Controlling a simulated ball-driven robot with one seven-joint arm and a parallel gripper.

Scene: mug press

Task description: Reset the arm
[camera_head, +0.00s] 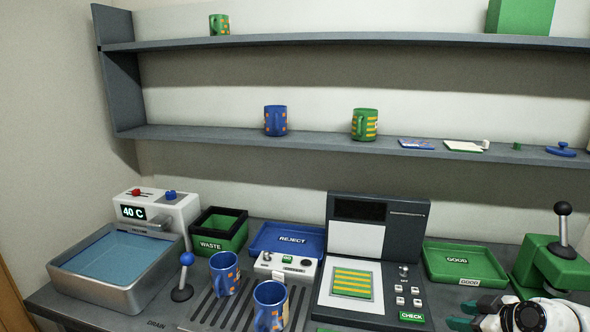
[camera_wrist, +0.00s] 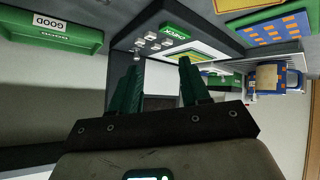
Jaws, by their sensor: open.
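My gripper (camera_head: 470,315) shows at the lower right edge of the head view, in front of the counter and below the green GOOD tray (camera_head: 466,265). In the wrist view my gripper (camera_wrist: 160,70) has its two dark green fingers apart, with nothing between them. My white arm end lies beside it at the lower right of the head view. The check machine (camera_head: 370,245) stands to the left of my gripper, with a green and yellow striped piece (camera_head: 352,283) on its plate.
Two blue mugs (camera_head: 224,273) (camera_head: 270,306) stand on the drain grate. A water basin (camera_head: 120,265), WASTE bin (camera_head: 219,232) and REJECT tray (camera_head: 288,239) are at the left and middle. A green lever press (camera_head: 556,262) stands right. Shelves above hold mugs.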

